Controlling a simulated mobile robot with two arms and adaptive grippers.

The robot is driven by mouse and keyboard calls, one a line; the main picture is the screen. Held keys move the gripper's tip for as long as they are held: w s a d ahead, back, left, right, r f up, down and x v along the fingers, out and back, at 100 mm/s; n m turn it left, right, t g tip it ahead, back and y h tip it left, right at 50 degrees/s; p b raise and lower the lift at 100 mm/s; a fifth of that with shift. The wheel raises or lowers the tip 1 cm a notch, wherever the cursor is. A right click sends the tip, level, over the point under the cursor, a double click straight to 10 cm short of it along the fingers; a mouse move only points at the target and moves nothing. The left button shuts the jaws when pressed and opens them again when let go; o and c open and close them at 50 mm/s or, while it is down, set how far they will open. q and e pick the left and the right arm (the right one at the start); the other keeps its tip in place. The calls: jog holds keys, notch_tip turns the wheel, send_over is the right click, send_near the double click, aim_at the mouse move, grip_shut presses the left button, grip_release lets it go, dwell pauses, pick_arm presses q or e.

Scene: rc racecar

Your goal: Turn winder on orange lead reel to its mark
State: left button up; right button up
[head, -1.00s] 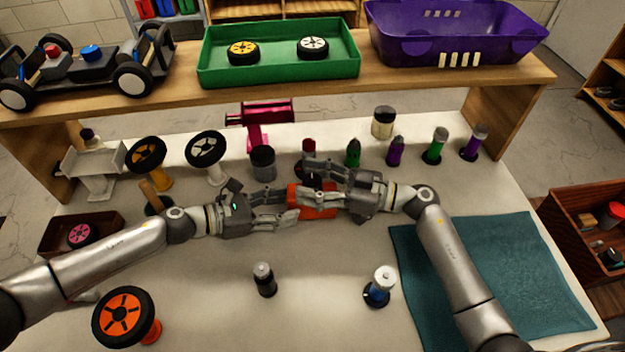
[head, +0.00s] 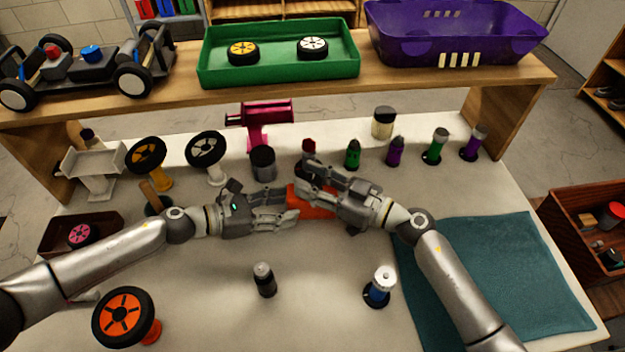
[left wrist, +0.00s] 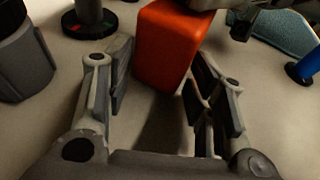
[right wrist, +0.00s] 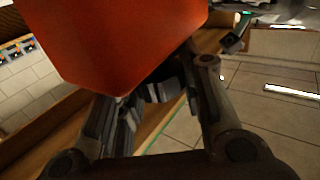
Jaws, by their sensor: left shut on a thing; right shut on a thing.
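The orange lead reel (head: 312,207) is a block-shaped body at the middle of the table, largely covered by my grippers in the head view. In the left wrist view it (left wrist: 168,45) stands between the fingers of my left gripper (head: 292,212), which is shut on it from the left. My right gripper (head: 302,178) is at the reel's upper right side, shut on a small dark part there, apparently the winder (right wrist: 155,90). The reel's orange body (right wrist: 125,35) fills the top of the right wrist view. The fingers hide most of the winder, and I cannot make out the mark.
A row of small upright items, including a green one (head: 353,155), stands just behind my right gripper. A dark canister (head: 262,163) stands behind the left. A black bottle (head: 264,280) and a blue-based one (head: 380,287) stand in front. A teal mat (head: 500,270) lies right.

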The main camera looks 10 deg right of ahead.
jog(key=shift+s+f+m+t+h, duration=0.1)
jog(key=shift+m+t+h, duration=0.6)
jog(key=shift+t, duration=0.2)
jog(key=o, duration=1.1)
jog(key=v, duration=1.2)
